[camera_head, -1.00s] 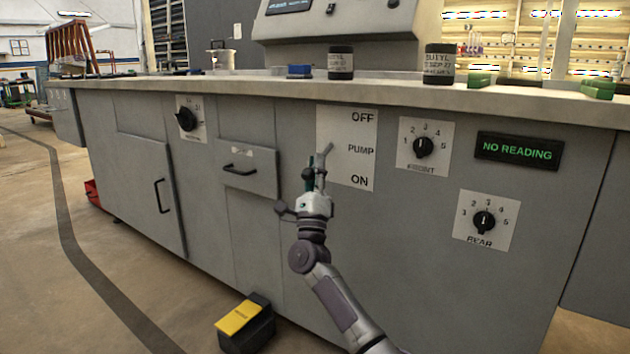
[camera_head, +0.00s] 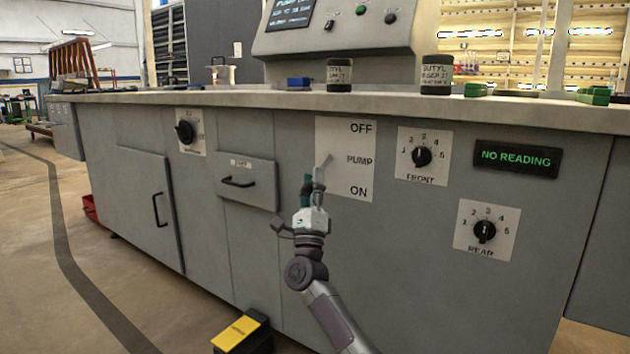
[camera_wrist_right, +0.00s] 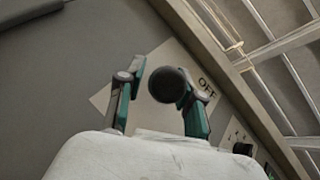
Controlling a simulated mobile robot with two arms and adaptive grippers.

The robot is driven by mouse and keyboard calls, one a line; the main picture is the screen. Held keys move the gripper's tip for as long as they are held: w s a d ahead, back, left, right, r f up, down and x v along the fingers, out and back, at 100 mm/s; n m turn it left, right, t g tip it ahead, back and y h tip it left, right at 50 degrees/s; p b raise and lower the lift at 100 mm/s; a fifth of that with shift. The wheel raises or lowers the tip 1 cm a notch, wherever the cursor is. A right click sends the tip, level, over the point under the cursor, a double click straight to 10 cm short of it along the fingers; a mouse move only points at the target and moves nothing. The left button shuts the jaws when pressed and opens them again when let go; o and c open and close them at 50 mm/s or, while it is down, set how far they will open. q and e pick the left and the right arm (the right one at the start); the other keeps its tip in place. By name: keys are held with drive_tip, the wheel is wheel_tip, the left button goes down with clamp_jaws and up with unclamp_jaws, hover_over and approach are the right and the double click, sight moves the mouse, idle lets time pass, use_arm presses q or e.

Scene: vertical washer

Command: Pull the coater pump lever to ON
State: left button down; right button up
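The pump lever (camera_head: 325,162) is a grey handle on a white panel (camera_head: 347,182) marked OFF at the top, PUMP in the middle and ON at the bottom. It sticks out and slants up, near the panel's left side. My right gripper (camera_head: 313,184) is just below and in front of it, overlapping its lower part. In the right wrist view, a dark round knob (camera_wrist_right: 168,85) sits between the parted fingers of the right gripper (camera_wrist_right: 160,95). The knob overlaps the right-hand fingertip, with a gap to the left-hand one. Contact cannot be told. My left gripper is not in view.
The grey cabinet carries a front dial (camera_head: 421,156), a rear dial (camera_head: 485,231), a NO READING display (camera_head: 517,158) and a drawer (camera_head: 247,182). A black box with a yellow top (camera_head: 238,333) stands on the floor by its base. Jars (camera_head: 436,77) stand on the counter.

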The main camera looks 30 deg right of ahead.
drive_tip(key=shift+r, duration=0.1)
drive_tip(key=v, duration=1.2)
